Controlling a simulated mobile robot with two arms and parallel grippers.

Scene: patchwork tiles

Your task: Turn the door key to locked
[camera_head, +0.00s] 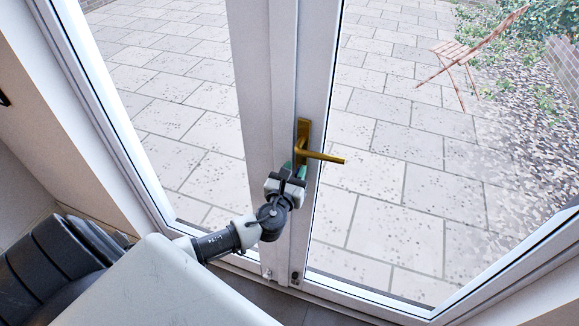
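The white-framed glass door (318,75) stands in front of me and looks closed. Its brass handle (322,156) sticks out to the right from a brass plate (303,128). My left gripper (294,173) is at the door's meeting stile, just below the handle, at the lower end of the plate. Small green bits show at its tip; I cannot tell what they are. The key and keyhole are not visible; the gripper covers the area under the handle. Whether its fingers are open or shut cannot be seen. My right gripper is not in view.
White frame posts and a low sill (345,301) surround the door. Outside the glass are grey paving (390,200), a folding wooden chair (460,52) and shrubs (550,30). The space right of the handle, in front of the glass, is clear.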

